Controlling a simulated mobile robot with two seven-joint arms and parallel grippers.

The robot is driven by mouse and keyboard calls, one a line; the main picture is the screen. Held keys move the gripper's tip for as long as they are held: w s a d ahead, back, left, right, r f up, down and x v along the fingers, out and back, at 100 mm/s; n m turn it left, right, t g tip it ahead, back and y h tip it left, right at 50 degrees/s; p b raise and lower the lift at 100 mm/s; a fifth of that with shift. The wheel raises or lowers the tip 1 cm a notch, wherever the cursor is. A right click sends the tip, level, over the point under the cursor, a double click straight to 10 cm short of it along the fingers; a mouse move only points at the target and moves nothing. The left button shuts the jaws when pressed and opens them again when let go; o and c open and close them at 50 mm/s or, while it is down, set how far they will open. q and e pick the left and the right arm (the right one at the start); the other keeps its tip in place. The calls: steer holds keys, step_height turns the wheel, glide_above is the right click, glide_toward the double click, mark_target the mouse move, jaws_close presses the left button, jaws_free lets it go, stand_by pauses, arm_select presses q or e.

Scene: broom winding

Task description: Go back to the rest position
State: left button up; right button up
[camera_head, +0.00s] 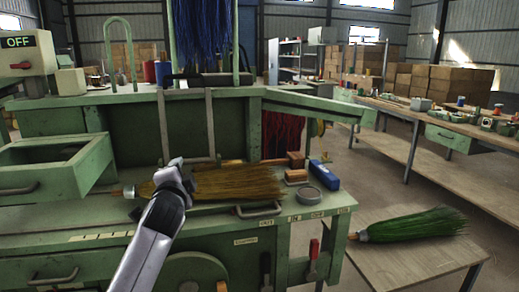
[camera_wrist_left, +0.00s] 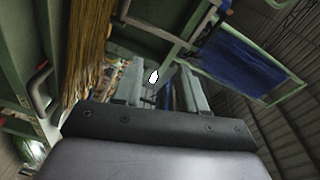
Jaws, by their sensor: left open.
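My left gripper (camera_head: 180,175) is over the front of the green machine bench, in front of the straw-coloured broom bristles (camera_head: 238,184). Its fingertips are hard to make out in the head view. In the left wrist view the two fingers of my left gripper (camera_wrist_left: 158,88) stand apart with nothing held between them. The straw bristles (camera_wrist_left: 88,45) show beside the fingers at the upper left of that view, apart from them. The bristles lie on the bench top, their left end partly behind my gripper. My right gripper is not in view.
The green bench (camera_head: 120,240) has an open drawer (camera_head: 50,175) at left. Blue strands (camera_head: 200,35) hang above it. A blue block (camera_head: 323,173) and a round grey tin (camera_head: 308,195) sit at right. A green broom (camera_head: 415,225) lies on a low table (camera_head: 400,262). Floor shows beyond.

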arm_select(q)
steer(key=s+f+n+g+h, duration=0.1)
steer(key=s+f+n, duration=0.1)
steer(key=s+f, duration=0.45)
steer(key=s+f+n+g+h, duration=0.1)
steer(key=s+f, duration=0.3)
steer(key=f, duration=0.6)
steer(key=s+f+n+g, duration=0.2)
steer(key=s+f, duration=0.3)
steer(key=f, duration=0.4)
steer(key=s+f+n+g+h, duration=0.1)
steer(key=s+f+n, duration=0.2)
steer(key=s, duration=0.9)
steer(key=s+a+f+n+g+h, duration=0.1)
steer(key=s+f+n+g, duration=0.1)
steer(key=s+f, duration=0.6)
steer(key=s+n, duration=0.1)
steer(key=s, duration=0.3)
steer(key=shift+s+f, duration=0.2)
steer(key=shift+s, duration=0.15)
